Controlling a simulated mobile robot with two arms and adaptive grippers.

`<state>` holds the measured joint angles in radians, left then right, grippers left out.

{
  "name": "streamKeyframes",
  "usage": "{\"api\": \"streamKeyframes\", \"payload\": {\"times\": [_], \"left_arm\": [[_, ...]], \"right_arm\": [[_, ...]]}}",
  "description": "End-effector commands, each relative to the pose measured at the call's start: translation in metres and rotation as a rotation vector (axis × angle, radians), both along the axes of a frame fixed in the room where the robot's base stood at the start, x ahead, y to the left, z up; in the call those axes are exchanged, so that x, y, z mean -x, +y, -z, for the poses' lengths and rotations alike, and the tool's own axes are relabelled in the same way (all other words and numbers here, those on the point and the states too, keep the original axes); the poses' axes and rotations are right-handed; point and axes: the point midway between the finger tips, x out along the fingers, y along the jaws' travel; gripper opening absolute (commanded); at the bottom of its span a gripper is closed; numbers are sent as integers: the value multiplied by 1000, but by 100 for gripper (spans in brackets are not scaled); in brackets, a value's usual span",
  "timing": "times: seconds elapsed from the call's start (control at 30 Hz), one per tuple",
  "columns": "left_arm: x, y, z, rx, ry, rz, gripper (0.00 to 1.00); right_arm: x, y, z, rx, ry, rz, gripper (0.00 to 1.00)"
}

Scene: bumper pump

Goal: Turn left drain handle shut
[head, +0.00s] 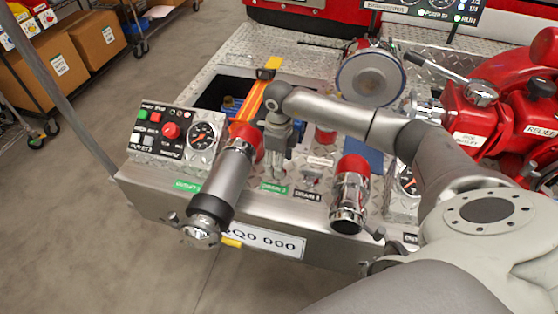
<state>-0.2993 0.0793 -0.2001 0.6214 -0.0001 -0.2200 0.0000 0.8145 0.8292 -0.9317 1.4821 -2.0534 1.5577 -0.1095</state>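The left drain label (275,188) is a green plate on the bumper's front deck, between two chrome pipe outlets. My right gripper (273,172) points down just behind this label, its arm coming in from the right. The left drain handle is hidden or cannot be told apart from the fingers there. Whether the fingers are closed on it is too small to tell. A second small metal handle (312,175) stands to the right, by the right drain label (311,196). My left gripper is out of view.
A chrome outlet with a red collar (225,185) stands close left of my gripper, and another (350,195) stands to the right. A control panel (175,133) with a gauge is at left. Red pump piping (480,110) is at right.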

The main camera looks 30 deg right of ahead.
Motion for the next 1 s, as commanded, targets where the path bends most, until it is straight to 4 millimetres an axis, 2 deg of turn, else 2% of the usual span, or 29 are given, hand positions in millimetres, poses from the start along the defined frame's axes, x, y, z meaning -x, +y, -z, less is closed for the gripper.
{"api": "streamKeyframes", "payload": {"times": [1.0], "left_arm": [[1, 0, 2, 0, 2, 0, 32]], "right_arm": [[-1, 0, -2, -1, -2, 928, 33]]}}
